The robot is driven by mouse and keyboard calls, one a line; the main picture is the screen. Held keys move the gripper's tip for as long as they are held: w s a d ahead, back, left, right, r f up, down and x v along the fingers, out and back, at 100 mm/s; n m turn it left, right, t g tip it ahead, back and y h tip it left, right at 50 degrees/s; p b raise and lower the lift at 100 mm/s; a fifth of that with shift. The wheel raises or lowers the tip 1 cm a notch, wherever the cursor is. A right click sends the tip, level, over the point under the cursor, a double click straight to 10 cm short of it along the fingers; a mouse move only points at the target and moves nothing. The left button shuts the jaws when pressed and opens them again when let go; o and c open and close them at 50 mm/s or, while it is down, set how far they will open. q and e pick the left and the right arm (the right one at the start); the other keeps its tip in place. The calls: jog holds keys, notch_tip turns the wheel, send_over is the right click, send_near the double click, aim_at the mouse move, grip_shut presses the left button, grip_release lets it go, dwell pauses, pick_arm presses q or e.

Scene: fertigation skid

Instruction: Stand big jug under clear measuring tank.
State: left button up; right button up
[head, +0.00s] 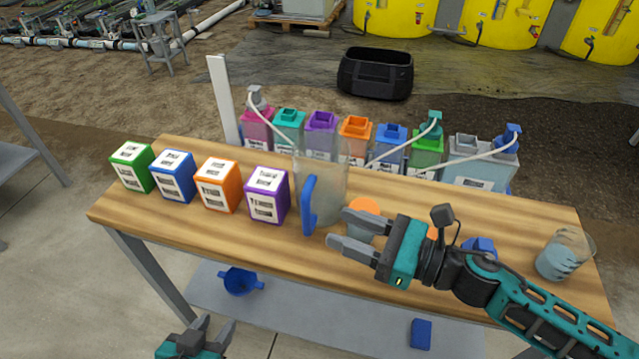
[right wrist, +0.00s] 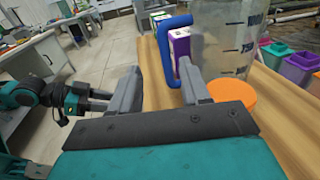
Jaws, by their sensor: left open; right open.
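The big jug (head: 336,190) is clear, with a blue handle (head: 309,205), and stands upright on the wooden bench. The right wrist view shows its graduation marks (right wrist: 228,40) and handle (right wrist: 164,50). My right gripper (head: 348,230) is open and empty, just right of and nearer than the handle; the handle shows beyond its fingertips (right wrist: 160,82), apparently not between them. My left gripper (head: 216,326) is open and empty, low in front of the bench. I cannot identify a clear measuring tank in either view.
Four labelled boxes, such as the purple one (head: 267,195), stand left of the jug. An orange-lidded jar (head: 364,206) is close beside my right gripper. A clear beaker with blue liquid (head: 563,256) stands at the right end. Coloured canisters (head: 320,135) with hoses line the back.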

aim_at(307, 214)
jog(key=x, duration=0.5)
jog(key=shift+p, duration=0.3)
jog(key=x, duration=0.5)
jog(key=shift+w+p, duration=0.35)
jog(key=shift+c, duration=0.3)
grip_shut()
